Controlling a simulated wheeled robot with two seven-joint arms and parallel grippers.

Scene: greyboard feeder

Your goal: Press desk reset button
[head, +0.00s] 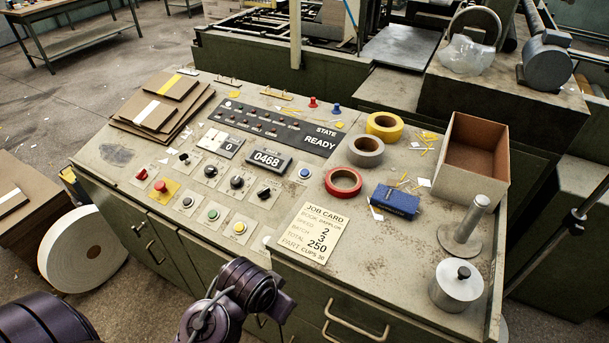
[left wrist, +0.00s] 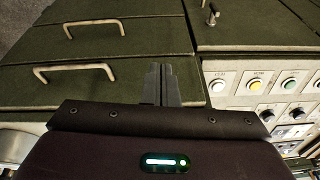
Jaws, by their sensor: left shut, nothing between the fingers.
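The desk (head: 300,262) has a sloping control panel. Its lower row has a green button (head: 213,215), a yellow button (head: 239,228) and a white button (head: 267,240) close to my left arm. A blue button (head: 304,173) sits alone on the right, and a red button (head: 160,186) on a yellow plate on the left. The button labels are too small to read, so I cannot tell which is reset. My left gripper (left wrist: 160,84) is shut and empty, in front of the green drawers, beside the white button (left wrist: 217,86). My right gripper is out of view.
The desk top holds tape rolls (head: 342,182), a blue box (head: 396,201), a job card (head: 313,233), an open carton (head: 465,160) and a metal post (head: 463,225). Drawer handles (left wrist: 95,24) stick out near my left gripper. Boards (head: 165,103) lie at the back left.

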